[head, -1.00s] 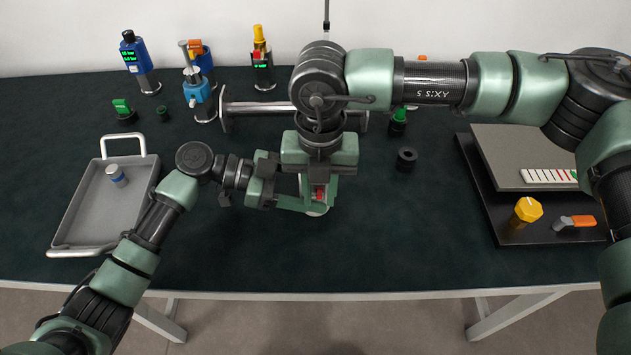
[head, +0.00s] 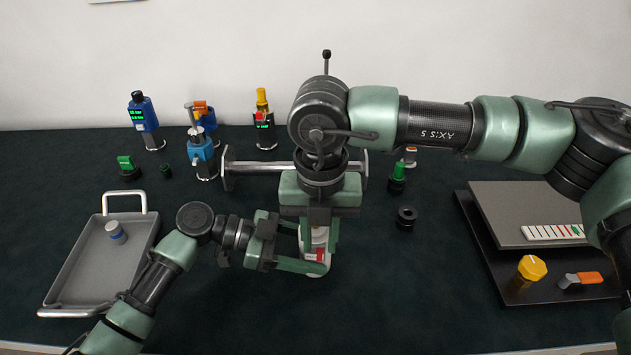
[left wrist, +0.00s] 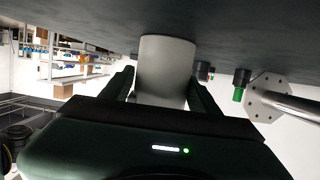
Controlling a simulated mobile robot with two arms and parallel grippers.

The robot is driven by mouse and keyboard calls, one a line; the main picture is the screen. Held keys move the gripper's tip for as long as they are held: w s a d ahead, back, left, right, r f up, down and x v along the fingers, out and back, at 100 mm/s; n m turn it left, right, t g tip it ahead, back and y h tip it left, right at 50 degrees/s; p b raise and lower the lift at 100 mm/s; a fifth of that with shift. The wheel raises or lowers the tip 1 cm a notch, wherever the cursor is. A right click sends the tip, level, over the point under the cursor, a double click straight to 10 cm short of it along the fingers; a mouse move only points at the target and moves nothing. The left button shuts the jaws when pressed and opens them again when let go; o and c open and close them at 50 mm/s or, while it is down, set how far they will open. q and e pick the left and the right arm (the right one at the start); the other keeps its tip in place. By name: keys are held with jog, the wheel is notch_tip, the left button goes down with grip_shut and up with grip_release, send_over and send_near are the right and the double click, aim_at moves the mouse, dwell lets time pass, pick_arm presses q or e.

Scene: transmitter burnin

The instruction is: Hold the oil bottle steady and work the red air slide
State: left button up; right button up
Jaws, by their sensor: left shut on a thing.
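The oil bottle appears to be the pale upright cylinder (head: 319,240) in the middle of the table. A red patch (head: 316,255) shows on its near side; I cannot tell whether this is the air slide. My left gripper (head: 316,267) is shut on the bottle from the left, its fingers on either side. The left wrist view shows the pale cylinder (left wrist: 165,68) between the two dark fingers. My right gripper (head: 318,222) points down directly above the bottle. Its fingertips are largely hidden by its own body, so its opening and any contact are unclear.
A grey tray (head: 60,283) holding a small blue-banded cylinder (head: 115,232) lies at left. A metal bar (head: 262,167) stands behind my grippers. A black ring (head: 406,217) stands at right. A dark board (head: 490,262) with an orange-handled part lies farther right. Several instruments line the back.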

pick_arm(q)
jog(key=o, duration=1.5)
jog(key=shift+a, duration=0.1)
